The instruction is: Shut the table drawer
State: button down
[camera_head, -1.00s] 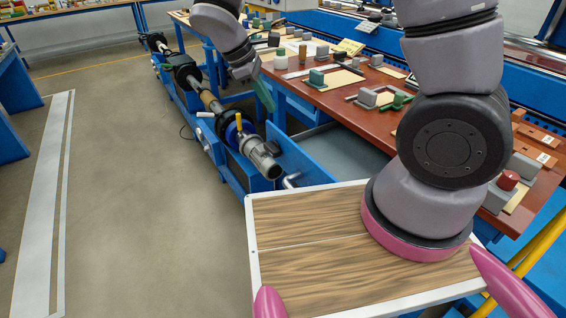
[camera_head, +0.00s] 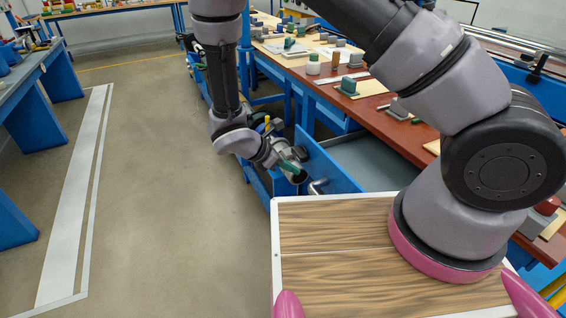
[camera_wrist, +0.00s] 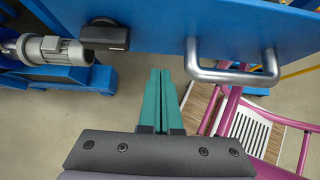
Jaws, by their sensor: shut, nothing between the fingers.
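The table drawer is pulled out from under the brown-topped workbench (camera_head: 398,125). Its blue front panel (camera_head: 328,162) and grey interior (camera_head: 375,158) show in the head view. The drawer's metal bar handle (camera_head: 317,187) is on the outer face of the panel. In the wrist view, the drawer front (camera_wrist: 160,22) spans the top, with the U-shaped handle (camera_wrist: 232,75) right of my fingers. My gripper (camera_head: 298,170) is shut and empty, with green fingers. Its tips (camera_wrist: 160,72) are just outside the panel, left of the handle. Contact with the panel cannot be told.
A black latch-like block (camera_wrist: 106,36) sits on the drawer front, left of my fingers. A grey motor (camera_wrist: 52,50) on a blue frame stands further left. Several blocks and tools lie on the workbench. The floor aisle (camera_head: 160,180) on the left is clear.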

jog(key=d, duration=0.1)
jog(key=w+d+f, duration=0.1)
jog(key=d, duration=0.1)
jog(key=w+d+f, duration=0.1)
jog(key=shift+d, duration=0.35)
jog(key=shift+w+d, duration=0.15)
jog(key=shift+d, duration=0.3)
jog(key=shift+w+d, duration=0.1)
